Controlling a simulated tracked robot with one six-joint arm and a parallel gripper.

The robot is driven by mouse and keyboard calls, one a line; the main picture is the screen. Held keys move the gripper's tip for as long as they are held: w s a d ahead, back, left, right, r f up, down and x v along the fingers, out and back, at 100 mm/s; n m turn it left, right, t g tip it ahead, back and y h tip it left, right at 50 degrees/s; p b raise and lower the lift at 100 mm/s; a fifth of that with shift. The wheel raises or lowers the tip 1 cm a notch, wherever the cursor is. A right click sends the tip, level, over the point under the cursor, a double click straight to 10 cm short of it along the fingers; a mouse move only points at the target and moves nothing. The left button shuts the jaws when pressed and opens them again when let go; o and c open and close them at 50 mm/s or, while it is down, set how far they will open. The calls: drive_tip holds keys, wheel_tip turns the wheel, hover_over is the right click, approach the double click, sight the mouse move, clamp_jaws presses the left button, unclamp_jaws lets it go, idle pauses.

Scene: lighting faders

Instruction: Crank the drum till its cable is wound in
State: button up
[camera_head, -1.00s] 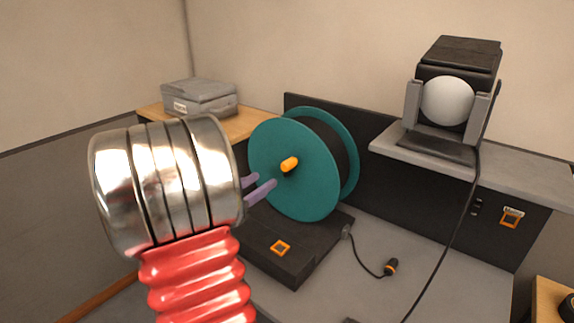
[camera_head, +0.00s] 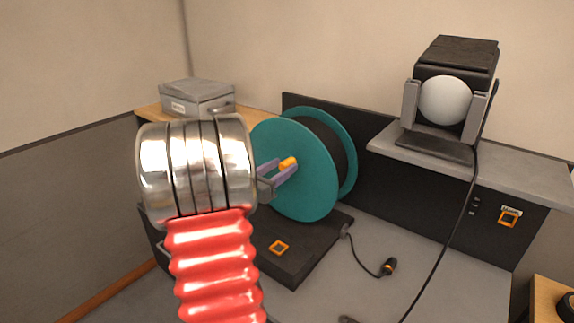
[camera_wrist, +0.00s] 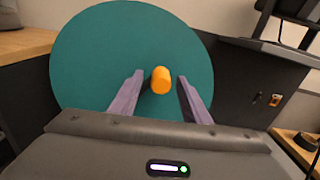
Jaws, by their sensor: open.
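The teal cable drum (camera_head: 309,190) stands on a black base (camera_head: 300,245) on the grey bench. An orange crank knob (camera_head: 288,163) sticks out of its near face. In the wrist view the knob (camera_wrist: 161,80) lies between the two purple fingers of my gripper (camera_wrist: 160,95), with a gap on each side. My gripper (camera_head: 279,170) is open and close to the drum face. A dark cable (camera_head: 360,260) runs from the base to a black and orange plug (camera_head: 389,266) lying on the bench.
A black lamp with a white globe (camera_head: 445,100) stands on a grey shelf (camera_head: 520,175) at the right, its cord hanging down across the bench. An orange-framed socket (camera_head: 509,217) is on the black panel. A grey box (camera_head: 197,98) sits at the back left.

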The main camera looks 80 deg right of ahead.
sight(288, 163)
drive_tip(key=shift+x, duration=1.7)
drive_tip(key=shift+c, duration=0.5)
clamp_jaws()
drive_tip(key=shift+s+a, duration=0.15)
